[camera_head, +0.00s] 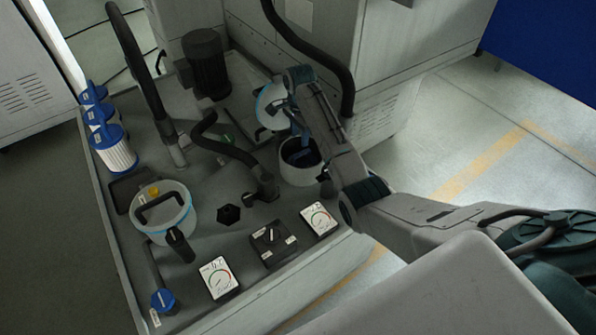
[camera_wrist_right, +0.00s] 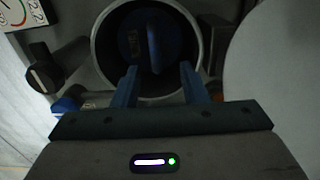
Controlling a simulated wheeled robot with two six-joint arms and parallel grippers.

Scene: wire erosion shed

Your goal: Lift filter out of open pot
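The open pot (camera_head: 299,176) is a white cylinder on the grey bench. Its round lid (camera_head: 268,104) stands swung up behind it. A dark blue filter (camera_head: 303,158) sits down inside the pot. In the right wrist view the filter (camera_wrist_right: 153,42) shows a round blue top with an upright grip, inside the pot's pale rim (camera_wrist_right: 199,63). My right gripper (camera_head: 304,138) is over the pot, partly hidden by my arm. In the wrist view its two blue fingers (camera_wrist_right: 160,75) are apart with nothing between them, pointing at the filter. My left gripper is not in view.
A closed pot (camera_head: 165,218) with a black handle stands at left. Several blue-and-white filters (camera_head: 116,155) line the left bench edge. Black hoses (camera_head: 226,148) cross the bench. Gauges (camera_head: 320,219) and a knob panel (camera_head: 273,242) lie at the front. A cabinet stands behind.

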